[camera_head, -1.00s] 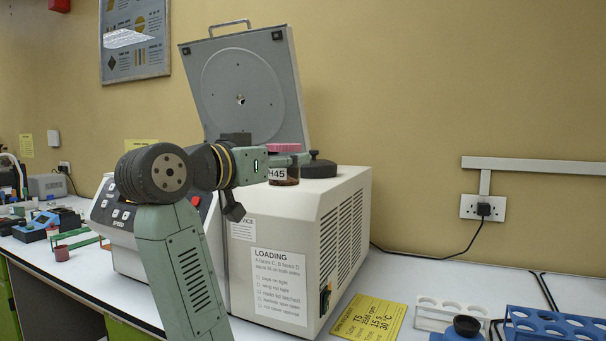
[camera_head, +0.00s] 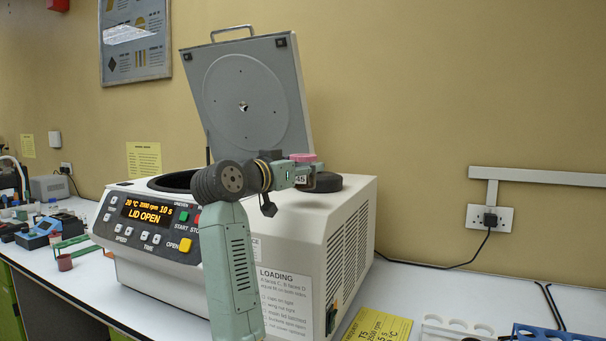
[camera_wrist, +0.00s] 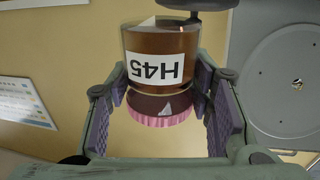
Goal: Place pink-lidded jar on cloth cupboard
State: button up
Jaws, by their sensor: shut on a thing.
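The pink-lidded jar (camera_wrist: 162,70) has brown contents and a white label reading H45; it appears inverted in the wrist view. My gripper (camera_wrist: 162,105) is shut on the jar near its lid, with a purple-padded finger on each side. In the head view the pink lid (camera_head: 302,157) shows above my gripper (camera_head: 300,172), over the top of the centrifuge (camera_head: 345,215). My arm hides much of the jar there. I cannot pick out a cloth cupboard in either view.
The centrifuge lid (camera_head: 245,95) stands open, and its display (camera_head: 148,211) reads LID OPEN. A tube rack (camera_head: 455,330) and a yellow note (camera_head: 380,327) lie at the right.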

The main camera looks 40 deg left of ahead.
aim_at(303, 183)
jog(key=shift+w+a, duration=0.1)
jog(key=shift+w, duration=0.15)
jog(key=shift+f, duration=0.4)
jog(key=shift+f+p, duration=0.55)
jog(key=shift+f, duration=0.85)
jog(key=shift+f, duration=0.1)
jog(key=o, duration=1.4)
jog(key=shift+c, duration=0.2)
